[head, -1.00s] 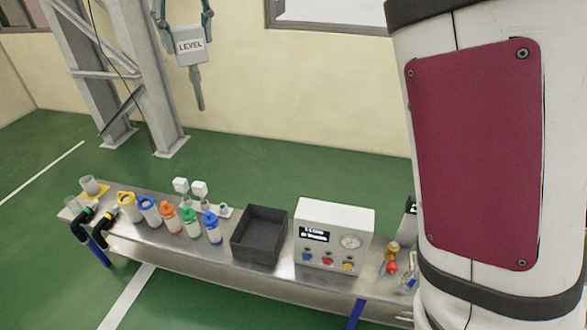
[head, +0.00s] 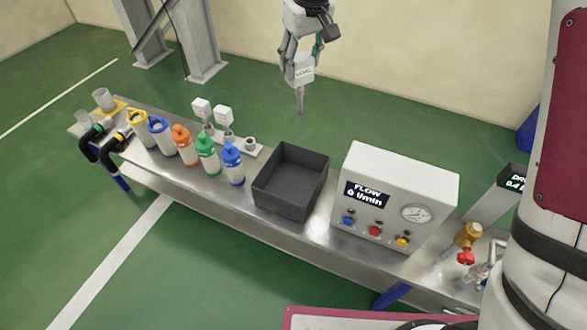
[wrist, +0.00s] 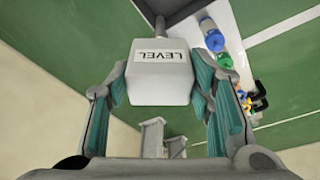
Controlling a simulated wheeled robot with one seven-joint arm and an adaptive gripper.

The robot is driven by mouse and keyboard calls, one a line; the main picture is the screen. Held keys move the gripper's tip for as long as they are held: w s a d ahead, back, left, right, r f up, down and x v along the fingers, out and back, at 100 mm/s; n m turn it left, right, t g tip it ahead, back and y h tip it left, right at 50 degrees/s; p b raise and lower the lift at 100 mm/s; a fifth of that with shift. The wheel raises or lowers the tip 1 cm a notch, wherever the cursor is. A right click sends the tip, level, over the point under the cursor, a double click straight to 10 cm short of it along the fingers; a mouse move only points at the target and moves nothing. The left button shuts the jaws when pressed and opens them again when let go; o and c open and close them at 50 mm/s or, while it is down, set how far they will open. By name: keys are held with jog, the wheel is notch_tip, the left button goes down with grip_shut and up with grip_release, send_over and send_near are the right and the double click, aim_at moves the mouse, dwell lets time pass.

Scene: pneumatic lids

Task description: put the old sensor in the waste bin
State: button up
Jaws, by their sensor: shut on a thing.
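The sensor labelled LEVEL (head: 303,74) is a pale grey block with a thin probe pointing down. My gripper (head: 300,62) is shut on it and holds it up in the air, past the far side of the bench. In the wrist view the sensor (wrist: 160,88) sits between the teal finger pads, with its label facing the camera. A dark open box (head: 291,204) stands on the bench and looks empty. A blue object (head: 528,130) at the right edge is mostly hidden behind my arm; I cannot tell whether either is the waste bin.
A steel post (head: 195,45) stands behind. Green floor lies open around.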

notch_tip(320, 180, down, 33)
jog(key=a+n+y+b, duration=0.1)
jog(key=n+b, duration=0.1)
jog(key=b, duration=1.1)
jog(key=shift+s+a+n+b, duration=0.3)
jog(key=shift+a, duration=0.1)
jog(key=shift+f, duration=0.1)
jog(key=o, duration=1.2)
jog(key=shift+w+p+v, duration=0.1)
jog(key=shift+p+v, duration=0.8)
jog(key=shift+v, duration=2.2)
jog(key=shift+w+p+v, duration=0.15)
jog(key=shift+p+v, duration=0.75)
jog(key=shift+v, duration=2.25)
